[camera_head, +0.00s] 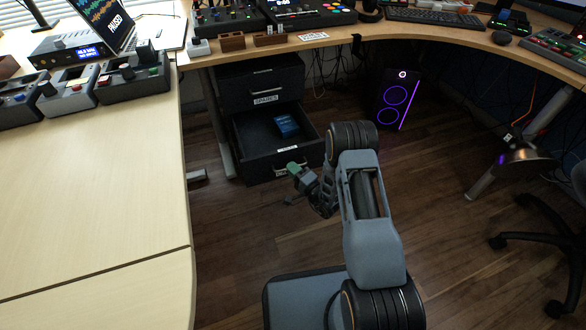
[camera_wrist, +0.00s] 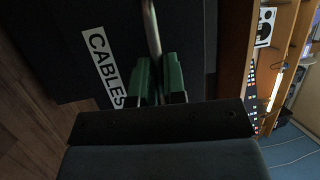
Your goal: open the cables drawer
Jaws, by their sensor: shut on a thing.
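The cables drawer (camera_head: 262,160) is the lower drawer of a black unit under the desk. It is pulled out, and a blue item (camera_head: 286,126) lies inside it. Its white label reads CABLES in the wrist view (camera_wrist: 103,66). My gripper (camera_head: 297,170) is at the drawer front. In the wrist view my gripper's green fingers (camera_wrist: 158,80) are shut on the metal bar handle (camera_wrist: 151,28). The handle's part between the fingers is hidden.
The upper drawer, labelled SPARES (camera_head: 266,98), is closed. A black computer tower (camera_head: 396,98) with purple rings stands to the right. A desk leg is left of the drawers, and a chair (camera_head: 545,240) is at far right. Wooden floor before the drawer is clear.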

